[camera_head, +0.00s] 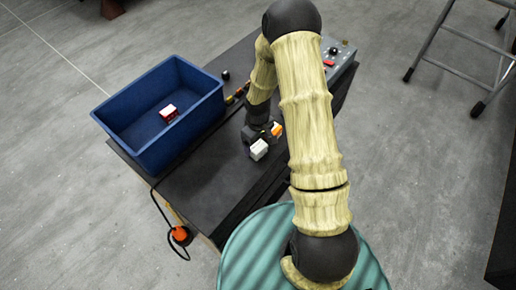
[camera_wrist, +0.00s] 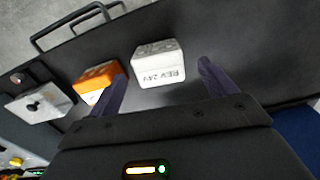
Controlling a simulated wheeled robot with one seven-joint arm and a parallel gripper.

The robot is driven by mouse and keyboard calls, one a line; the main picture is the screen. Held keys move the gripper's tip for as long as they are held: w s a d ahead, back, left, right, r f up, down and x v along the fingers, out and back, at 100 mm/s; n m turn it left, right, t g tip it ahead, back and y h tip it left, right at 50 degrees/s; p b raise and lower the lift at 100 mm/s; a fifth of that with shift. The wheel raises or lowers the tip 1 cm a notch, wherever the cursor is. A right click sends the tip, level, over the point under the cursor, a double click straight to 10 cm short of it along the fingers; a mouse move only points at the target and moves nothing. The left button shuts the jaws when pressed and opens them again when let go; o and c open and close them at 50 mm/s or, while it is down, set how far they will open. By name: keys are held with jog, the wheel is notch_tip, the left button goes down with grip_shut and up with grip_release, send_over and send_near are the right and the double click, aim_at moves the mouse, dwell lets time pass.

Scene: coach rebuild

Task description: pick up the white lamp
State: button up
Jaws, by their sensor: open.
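The white lamp (camera_wrist: 158,63) is a small white block with dark lettering, "REV 24V", on its side. In the wrist view it lies between and just beyond the tips of my open gripper (camera_wrist: 162,75). In the head view the white lamp (camera_head: 259,149) sits on the dark bench top, close to my gripper (camera_head: 262,138). The fingers are apart with nothing held between them. An orange block (camera_wrist: 97,80) lies beside the left finger, very close to it. My arm hides part of the bench in the head view.
A blue crate (camera_head: 205,107) with a red and white block (camera_head: 169,113) inside stands left on the bench (camera_head: 190,189). A white block with a black knob (camera_wrist: 38,103) lies beyond the orange one. A grey control box (camera_head: 341,58) stands at the far end.

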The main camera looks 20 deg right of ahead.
aim_at(258, 146)
jog(key=shift+w+f+p, duration=0.1)
jog(key=shift+f+p, duration=0.2)
jog(key=shift+f, duration=1.2)
jog(key=c, duration=1.1)
jog(key=shift+r, duration=0.1)
notch_tip(258, 146, up, 10)
jog(key=shift+f+b, duration=0.1)
jog(key=shift+b, duration=1)
jog(key=shift+f, duration=0.1)
